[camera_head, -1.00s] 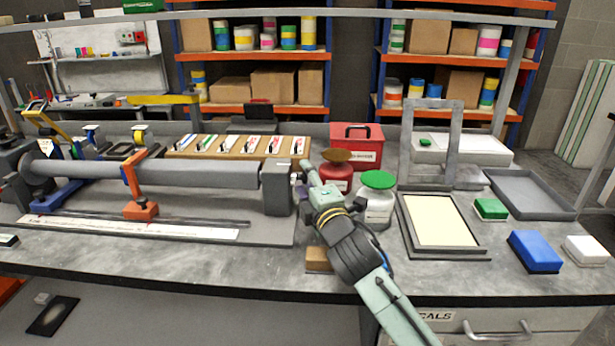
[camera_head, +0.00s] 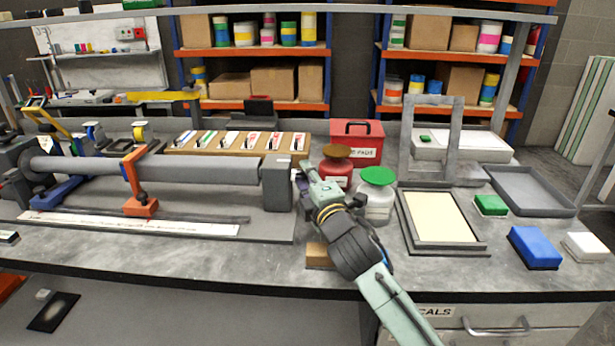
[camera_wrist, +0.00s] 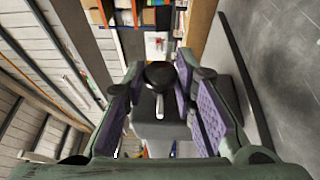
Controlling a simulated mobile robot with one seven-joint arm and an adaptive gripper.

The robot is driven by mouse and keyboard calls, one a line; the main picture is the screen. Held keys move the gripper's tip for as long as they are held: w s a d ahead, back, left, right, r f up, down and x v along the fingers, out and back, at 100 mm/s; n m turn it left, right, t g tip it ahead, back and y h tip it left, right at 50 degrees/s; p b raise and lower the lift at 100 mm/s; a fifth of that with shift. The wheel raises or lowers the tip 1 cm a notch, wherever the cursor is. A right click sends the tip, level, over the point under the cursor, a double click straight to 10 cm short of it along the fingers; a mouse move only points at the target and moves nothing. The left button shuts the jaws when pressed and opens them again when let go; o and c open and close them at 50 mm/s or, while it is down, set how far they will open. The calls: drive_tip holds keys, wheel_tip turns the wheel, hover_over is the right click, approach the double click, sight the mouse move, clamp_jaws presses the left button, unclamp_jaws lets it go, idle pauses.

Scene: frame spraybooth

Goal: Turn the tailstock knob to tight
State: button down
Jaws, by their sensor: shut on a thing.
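The grey tailstock block (camera_head: 277,184) stands at the right end of the long grey roller (camera_head: 200,171) on the bench. My gripper (camera_head: 303,181) reaches in from the lower right and meets the tailstock's right face. In the wrist view, the dark round tailstock knob (camera_wrist: 159,74) with a pale pointer (camera_wrist: 159,104) sits between the purple-padded fingers of my gripper (camera_wrist: 168,82), which is shut on it. In the head view my gripper hides most of the knob. I cannot read any tight or loose marks.
A dark red jar (camera_head: 336,168) and a green-lidded jar (camera_head: 378,195) stand close behind and right of my gripper. A small brown block (camera_head: 318,256) lies below my arm. A framed screen (camera_head: 442,222) lies to the right.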

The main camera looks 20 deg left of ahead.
drive_tip(key=g+h+p, duration=0.1)
drive_tip(key=m+g+p, duration=0.1)
drive_tip(key=p, duration=0.1)
drive_tip(key=shift+r+h, duration=0.4)
drive_tip(key=g+h, duration=0.1)
drive_tip(key=g, duration=0.1)
drive_tip(key=m+g+h+p, duration=0.1)
drive_tip(key=g, duration=0.1)
drive_tip(key=shift+w+a+r+m+g+p, duration=0.1)
drive_tip(key=shift+m+g+p, duration=0.2)
drive_tip(key=shift+g, duration=0.1)
drive_tip(key=g, duration=0.1)
drive_tip(key=g+h, duration=0.1)
drive_tip(key=g, duration=0.1)
drive_tip(key=m+g+h, duration=0.1)
drive_tip(key=shift+w+a+r+g, duration=0.1)
drive_tip(key=shift+w+r+g, duration=0.05)
drive_tip(key=shift+w+g, duration=0.15)
drive_tip(key=g, duration=0.2)
drive_tip(key=m+g+h, duration=0.1)
drive_tip(key=shift+w+g+h, duration=0.15)
drive_tip(key=shift+g+h, duration=0.15)
drive_tip(key=shift+g, duration=0.1)
drive_tip(key=c, duration=1.3)
unclamp_jaws()
